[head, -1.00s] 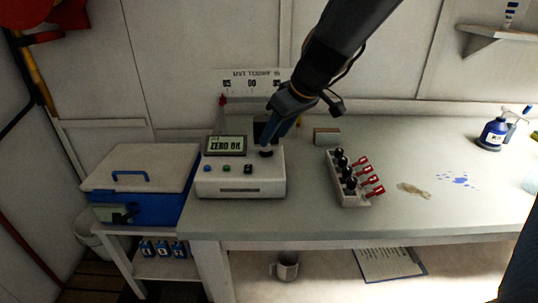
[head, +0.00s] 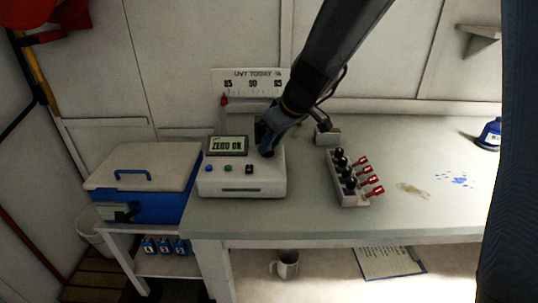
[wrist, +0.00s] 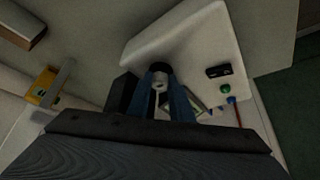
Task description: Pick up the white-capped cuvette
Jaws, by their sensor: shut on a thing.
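The white-capped cuvette shows only as a small white cap (wrist: 159,83) in the wrist view. My gripper (wrist: 160,88) is shut on that cap, with a blue finger on each side. In the head view my gripper (head: 266,149) is low over the right part of the white meter (head: 215,187), and the cap is hidden there. The cap is at the meter's dark round port (wrist: 160,68). I cannot tell how deep the cuvette sits in it. The meter's display (head: 228,145) reads "ZERO OK".
A white rack (head: 352,198) with several black caps and red tags stands right of the meter. A blue cooler (head: 160,208) stands left of the bench. A small block (head: 328,138) lies behind. A dark blue shape (head: 515,160) blocks the right edge.

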